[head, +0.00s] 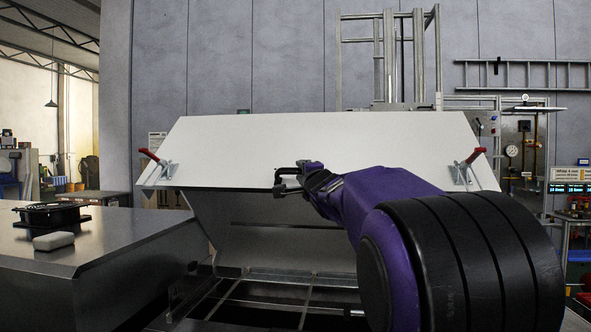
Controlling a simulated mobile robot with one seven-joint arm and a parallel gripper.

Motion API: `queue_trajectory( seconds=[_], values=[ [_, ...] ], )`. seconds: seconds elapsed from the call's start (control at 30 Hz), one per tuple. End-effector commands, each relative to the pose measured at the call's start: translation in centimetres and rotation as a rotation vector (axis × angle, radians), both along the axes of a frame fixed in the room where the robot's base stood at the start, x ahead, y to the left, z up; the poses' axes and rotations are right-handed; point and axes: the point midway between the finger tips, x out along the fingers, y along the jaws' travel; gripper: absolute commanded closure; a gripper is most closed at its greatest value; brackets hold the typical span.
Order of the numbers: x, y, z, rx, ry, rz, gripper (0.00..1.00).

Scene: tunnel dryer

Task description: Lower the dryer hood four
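The dryer hood (225,150) is a large white slanted panel, tilted up at the middle of the head view. Its lower front edge stands well above the dark opening of the dryer below. My gripper (282,180) is at the middle of that lower edge, reached in from the right. Its two dark fingers show apart, one above the other, with a gap between them. Whether the hood's edge or a handle sits between the fingers is too small to tell. My purple and black arm covers the hood's lower right part.
Red-handled clamps sit at the hood's left (151,157) and right (470,158) corners. A steel bench (100,250) on the left holds a black device (52,213) and a pale block (54,240). A metal frame (390,60) rises behind the hood.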

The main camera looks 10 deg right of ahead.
Motion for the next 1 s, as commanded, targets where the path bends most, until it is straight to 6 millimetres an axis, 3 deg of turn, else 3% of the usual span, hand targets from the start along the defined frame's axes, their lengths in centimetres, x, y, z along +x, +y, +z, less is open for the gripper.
queue_trajectory(
  seconds=[0.47,0.67,1.0],
  values=[
    [0.10,-0.19,0.11,0.001,0.000,0.001,0.68],
    [0.10,-0.18,0.10,0.001,0.000,0.001,1.00],
    [0.10,-0.18,0.09,0.001,0.000,0.001,1.00]
  ],
)
